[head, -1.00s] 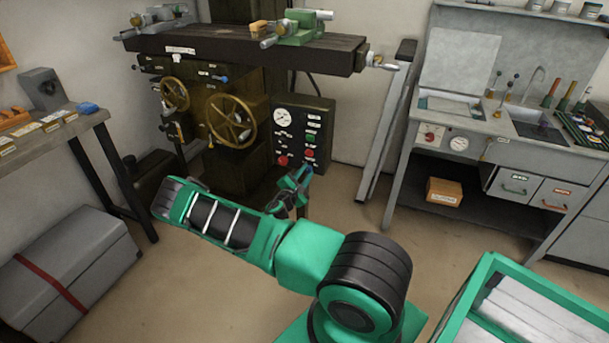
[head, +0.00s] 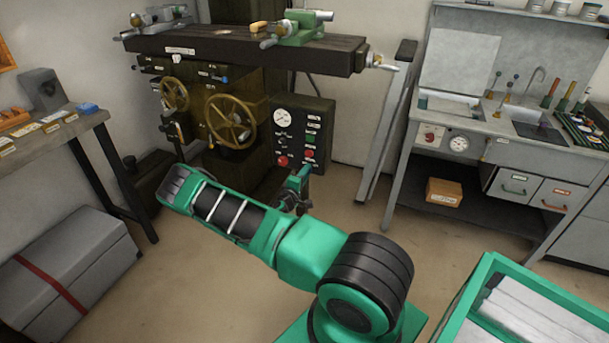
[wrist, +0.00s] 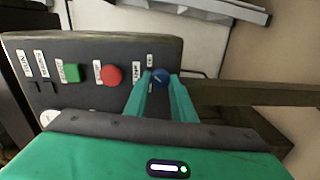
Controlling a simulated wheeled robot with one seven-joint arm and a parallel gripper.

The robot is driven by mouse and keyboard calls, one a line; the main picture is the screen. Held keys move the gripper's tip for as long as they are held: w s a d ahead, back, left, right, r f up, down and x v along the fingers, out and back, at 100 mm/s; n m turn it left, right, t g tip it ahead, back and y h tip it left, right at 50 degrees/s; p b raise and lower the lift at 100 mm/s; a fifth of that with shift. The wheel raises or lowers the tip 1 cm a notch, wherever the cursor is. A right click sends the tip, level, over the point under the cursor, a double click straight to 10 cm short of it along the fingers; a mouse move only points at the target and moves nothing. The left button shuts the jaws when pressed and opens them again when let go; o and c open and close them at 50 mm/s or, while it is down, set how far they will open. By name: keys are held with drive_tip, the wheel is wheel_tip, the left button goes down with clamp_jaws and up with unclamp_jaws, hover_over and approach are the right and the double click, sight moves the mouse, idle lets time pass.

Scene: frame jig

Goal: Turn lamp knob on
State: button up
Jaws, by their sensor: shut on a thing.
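In the head view my gripper (head: 301,180) is at the lower edge of the panel (head: 318,117), and the knob is hidden there.
A red button (wrist: 112,75) and a green button (wrist: 72,73) sit left of the knob on the panel. A machine with a brass handwheel (head: 230,121) stands left of the panel. A grey sink bench (head: 490,147) stands right, with open floor between.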

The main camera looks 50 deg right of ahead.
drive_tip(key=shift+a+f+m, duration=0.1)
drive_tip(key=shift+f+m, duration=0.05)
drive_tip(key=shift+m, duration=0.25)
drive_tip(key=o, duration=1.1)
drive_tip(key=shift+c, duration=0.2)
drive_tip(key=v, duration=1)
drive_tip(key=shift+a, duration=0.3)
drive_tip(key=shift+s, duration=0.15)
